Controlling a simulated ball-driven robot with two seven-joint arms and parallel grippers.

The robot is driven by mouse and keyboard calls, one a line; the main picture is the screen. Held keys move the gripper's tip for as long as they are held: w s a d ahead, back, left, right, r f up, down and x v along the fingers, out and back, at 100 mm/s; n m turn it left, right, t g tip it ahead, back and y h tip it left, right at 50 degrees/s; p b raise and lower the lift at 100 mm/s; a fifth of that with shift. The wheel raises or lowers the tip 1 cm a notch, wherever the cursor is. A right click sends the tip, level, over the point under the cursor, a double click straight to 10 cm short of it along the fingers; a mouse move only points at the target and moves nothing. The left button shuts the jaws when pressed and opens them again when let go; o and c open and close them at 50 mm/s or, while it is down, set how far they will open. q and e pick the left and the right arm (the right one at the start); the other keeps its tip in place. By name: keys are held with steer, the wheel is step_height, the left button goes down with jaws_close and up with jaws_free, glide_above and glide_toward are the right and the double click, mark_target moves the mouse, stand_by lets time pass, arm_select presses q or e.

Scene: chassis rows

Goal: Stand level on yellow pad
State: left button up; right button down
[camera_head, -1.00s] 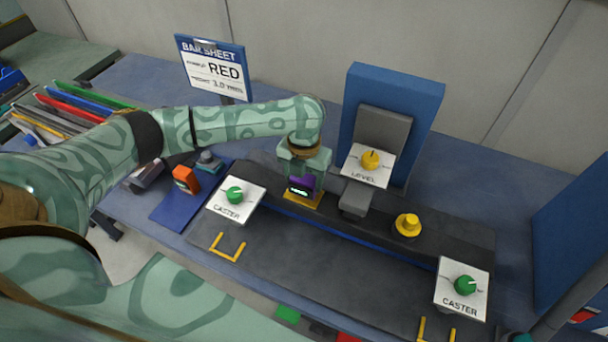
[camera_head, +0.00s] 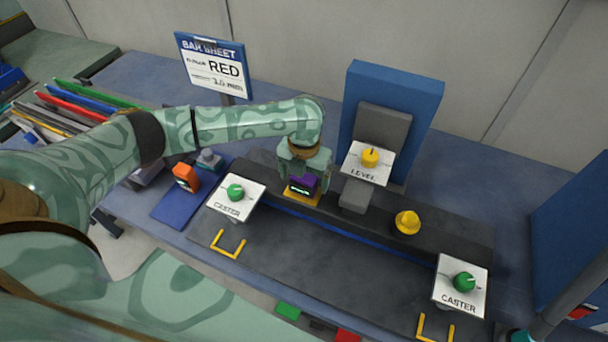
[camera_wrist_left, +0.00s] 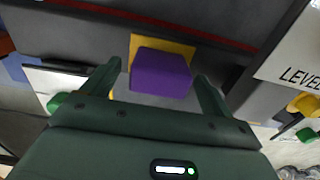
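My left gripper (camera_head: 303,178) is right over the block, reaching down. In the left wrist view its fingers (camera_wrist_left: 158,82) stand on both sides of the block, with small gaps showing, so it looks open. My right gripper is not in view.
White caster cards with green knobs (camera_head: 235,192) (camera_head: 464,282) stand at the chassis ends. A LEVEL card with a yellow knob (camera_head: 370,157) and a yellow button (camera_head: 407,222) are to the right. An orange device (camera_head: 186,177) stands on a blue mat (camera_head: 176,207) at left.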

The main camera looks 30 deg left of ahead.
arm_select(q)
steer(key=shift+r, duration=0.1)
step_height(320, 180, up, 16)
steer(key=p, duration=0.4)
steer(key=shift+p, duration=0.3)
